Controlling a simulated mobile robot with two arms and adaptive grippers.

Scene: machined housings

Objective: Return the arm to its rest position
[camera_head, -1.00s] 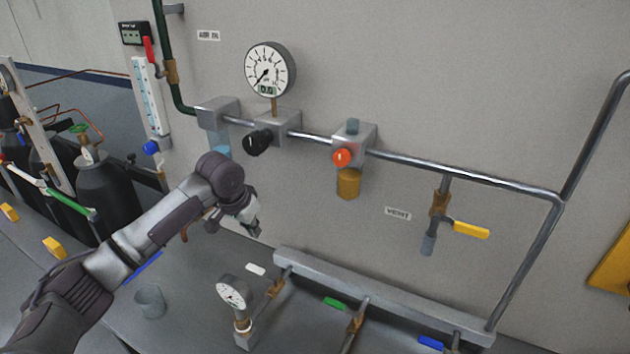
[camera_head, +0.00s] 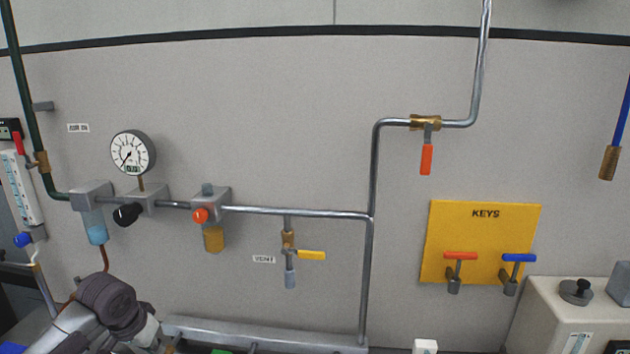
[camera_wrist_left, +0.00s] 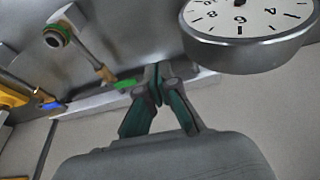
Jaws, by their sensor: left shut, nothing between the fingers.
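My left arm (camera_head: 105,308) shows at the lower left of the head view, in front of the wall and beside the left end of the grey manifold bar (camera_head: 265,333). Its fingers cannot be made out there. In the left wrist view my left gripper (camera_wrist_left: 158,70) is shut, its two green-grey fingers together with nothing between them. A white-faced gauge (camera_wrist_left: 245,22) is close by at the upper right of that view, apart from the fingers. My right gripper is in neither view.
Pipework with a gauge (camera_head: 132,152), black knob (camera_head: 127,214), orange knob (camera_head: 201,215) and yellow-handled valve (camera_head: 311,255) runs along the wall. A yellow KEYS board (camera_head: 480,235) and a pale cabinet (camera_head: 548,318) are at the right. A green handle (camera_wrist_left: 126,84) lies beside the fingers.

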